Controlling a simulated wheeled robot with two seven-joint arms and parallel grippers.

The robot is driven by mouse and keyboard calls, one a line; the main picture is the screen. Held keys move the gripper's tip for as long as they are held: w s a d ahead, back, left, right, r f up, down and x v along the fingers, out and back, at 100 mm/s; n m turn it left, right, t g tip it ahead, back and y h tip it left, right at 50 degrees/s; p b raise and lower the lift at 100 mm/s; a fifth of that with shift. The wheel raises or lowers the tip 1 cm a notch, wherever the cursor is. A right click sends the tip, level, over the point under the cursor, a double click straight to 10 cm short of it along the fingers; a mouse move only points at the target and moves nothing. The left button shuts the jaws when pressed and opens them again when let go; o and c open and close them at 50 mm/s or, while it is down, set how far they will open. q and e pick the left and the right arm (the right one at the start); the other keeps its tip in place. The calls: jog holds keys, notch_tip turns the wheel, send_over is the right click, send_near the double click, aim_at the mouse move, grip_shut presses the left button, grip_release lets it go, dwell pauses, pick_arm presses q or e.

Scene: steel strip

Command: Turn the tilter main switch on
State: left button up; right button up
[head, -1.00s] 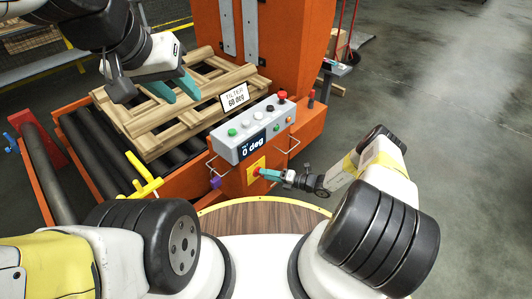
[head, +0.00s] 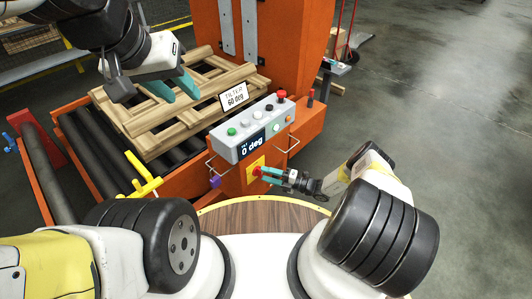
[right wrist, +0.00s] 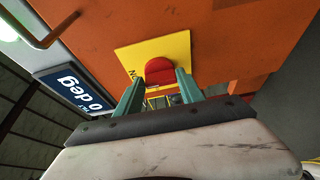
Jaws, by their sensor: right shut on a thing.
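The main switch is a red knob (right wrist: 159,71) on a yellow plate (right wrist: 180,48), on the front of the orange machine below the grey control box. The plate also shows in the head view (head: 251,172). My right gripper (head: 262,172) is shut on the red knob, with one teal finger on each side in the right wrist view (right wrist: 160,83). Part of the lettering on the plate shows at its left edge; the rest is hidden. My left gripper (head: 178,92) is open and empty above the wooden pallet.
The grey control box (head: 231,149) carries several buttons, a red mushroom button (head: 281,94) and a display reading 0 deg. The wooden pallet (head: 152,146) lies over black rollers. Wire handles flank the box. Floor at right is clear.

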jog(key=shift+w+d, duration=0.15)
jog(key=o, duration=1.4)
jog(key=shift+c, duration=0.2)
jog(key=v, duration=0.7)
jog(key=shift+s+d, duration=0.2)
jog(key=shift+d, duration=0.1)
